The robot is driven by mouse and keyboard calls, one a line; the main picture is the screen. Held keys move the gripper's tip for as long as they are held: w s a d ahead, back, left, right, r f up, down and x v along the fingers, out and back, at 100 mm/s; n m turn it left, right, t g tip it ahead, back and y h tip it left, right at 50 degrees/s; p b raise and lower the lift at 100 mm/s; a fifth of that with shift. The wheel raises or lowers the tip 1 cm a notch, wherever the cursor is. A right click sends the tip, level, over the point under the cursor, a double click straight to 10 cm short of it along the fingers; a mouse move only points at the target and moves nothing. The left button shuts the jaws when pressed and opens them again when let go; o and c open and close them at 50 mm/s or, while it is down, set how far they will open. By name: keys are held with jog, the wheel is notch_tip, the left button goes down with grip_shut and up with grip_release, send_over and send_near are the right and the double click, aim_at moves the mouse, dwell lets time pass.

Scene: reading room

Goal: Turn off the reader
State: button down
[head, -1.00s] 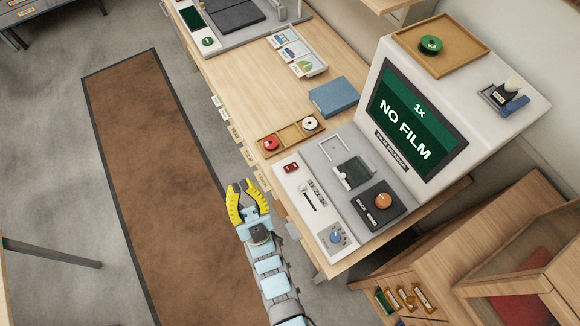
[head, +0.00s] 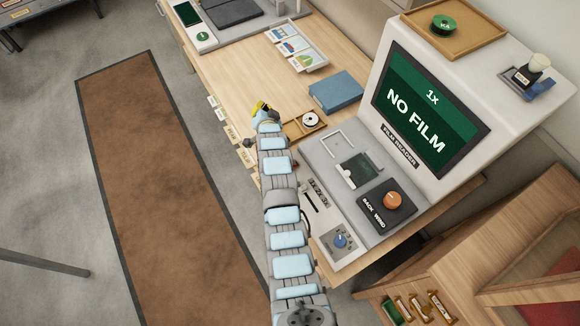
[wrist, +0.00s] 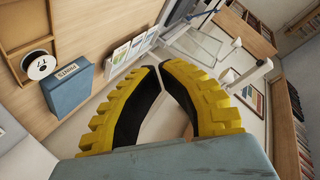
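The film reader (head: 400,158) stands on the wooden desk, and its green screen (head: 430,100) is lit with "1x" and "NO FILM". Its control deck carries an orange knob (head: 392,200), a blue knob (head: 340,240) and a slider (head: 311,201). The deck's upper left corner, where a red switch showed earlier, is hidden behind my arm. My gripper (head: 262,107) is over the desk's left edge, beyond the reader's deck, beside the reel tray. In the wrist view its yellow fingers (wrist: 158,68) come together at the tips, with nothing between them.
A wooden tray (head: 290,127) with a white reel (head: 310,119) lies near my gripper; a blue box (head: 336,92) and a card rack (head: 297,47) lie farther back. A green reel (head: 444,24) sits in a tray on the reader. The brown-carpeted floor at left is clear.

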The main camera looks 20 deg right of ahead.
jog(key=s+d+f+m+g+y+b, duration=0.35)
jog(key=s+d+f+g+b, duration=0.3)
jog(key=g, duration=0.25)
jog(key=s+r+m+g+y+b, duration=0.1)
jog(key=s+r+m+g, duration=0.1)
jog(key=s+g, duration=0.2)
jog(key=s, duration=0.3)
jog(key=shift+a+r+g+b, duration=0.15)
jog(key=shift+a+g+b, duration=0.05)
jog(key=shift+g+b, duration=0.15)
jog(key=shift+s+m, duration=0.1)
jog(key=shift+m, duration=0.15)
jog(key=f, duration=0.5)
jog(key=a+f, duration=0.1)
jog(key=f, duration=0.1)
jog(key=shift+a+f, duration=0.1)
jog(key=shift+f, duration=0.05)
jog(key=shift+s+a+f+b, duration=0.15)
jog(key=shift+f+b, duration=0.4)
jog(key=shift+f, duration=0.55)
jog(key=shift+w+a+f+b, duration=0.1)
jog(key=shift+a+f+b, duration=0.3)
jog(key=shift+f, duration=0.7)
jog(key=shift+s+a+f+b, duration=0.1)
jog(key=shift+f+b, duration=0.55)
jog(key=shift+f, duration=0.45)
jog(key=shift+d+r+p, duration=0.1)
jog(key=shift+p, duration=0.45)
